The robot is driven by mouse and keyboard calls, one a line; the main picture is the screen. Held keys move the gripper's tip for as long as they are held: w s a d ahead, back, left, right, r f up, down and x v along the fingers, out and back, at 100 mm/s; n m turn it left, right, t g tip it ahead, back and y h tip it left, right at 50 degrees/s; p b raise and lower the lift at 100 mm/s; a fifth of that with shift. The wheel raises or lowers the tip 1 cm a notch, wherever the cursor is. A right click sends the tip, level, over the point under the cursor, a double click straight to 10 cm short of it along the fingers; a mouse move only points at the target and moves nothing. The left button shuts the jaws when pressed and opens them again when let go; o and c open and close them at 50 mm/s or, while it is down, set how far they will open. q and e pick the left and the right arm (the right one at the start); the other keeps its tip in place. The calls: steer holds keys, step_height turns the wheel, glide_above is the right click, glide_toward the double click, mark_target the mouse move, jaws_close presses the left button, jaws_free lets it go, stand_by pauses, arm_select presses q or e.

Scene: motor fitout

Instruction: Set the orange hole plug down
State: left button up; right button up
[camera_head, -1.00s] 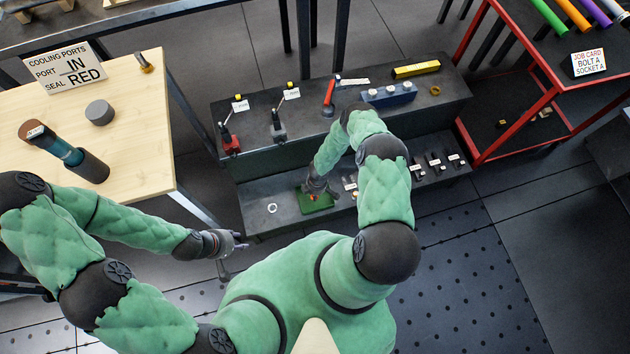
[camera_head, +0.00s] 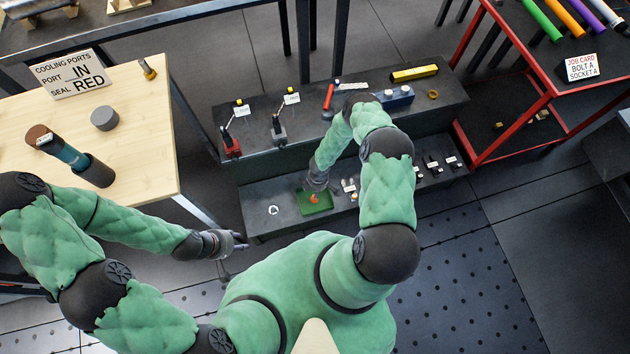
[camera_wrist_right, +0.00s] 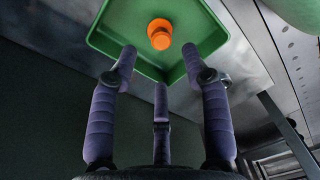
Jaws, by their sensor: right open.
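The orange hole plug (camera_wrist_right: 160,34) rests in the green tray (camera_wrist_right: 105,38), in the right wrist view. In the head view the plug (camera_head: 314,199) is a small orange spot in the tray (camera_head: 322,208) on the lower shelf. My right gripper (camera_wrist_right: 158,70) is open and empty, its fingers spread at the tray's near edge and apart from the plug. In the head view the right gripper (camera_head: 317,183) is just above the tray's back edge. My left gripper (camera_head: 240,243) hangs in free space left of my body, with nothing visible in it; its jaw state is unclear.
A white ring (camera_head: 273,210) lies left of the tray on the shelf (camera_head: 258,222). Small labelled parts sit to its right. The upper shelf holds a red clamp (camera_head: 231,147), a grey one (camera_head: 278,132) and a blue block (camera_head: 395,97). A wooden table (camera_head: 150,120) stands at left.

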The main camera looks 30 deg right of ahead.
steer(key=s+a+r+m+y+p, duration=0.1)
steer(key=s+a+r+m+y, duration=0.2)
steer(key=a+r, duration=0.55)
steer(key=s+a+r+m+y+p, duration=0.15)
steer(key=a+r+m, duration=0.35)
steer(key=r, duration=0.6)
steer(key=s+a+r+m+h, duration=0.1)
steer(key=s+r+m, duration=0.5)
steer(key=r, duration=0.2)
steer(key=shift+s+a+r+t+b, duration=0.3)
steer(key=shift+s+a+b, duration=0.05)
steer(key=shift+s, duration=0.05)
steer(key=shift+h, duration=0.25)
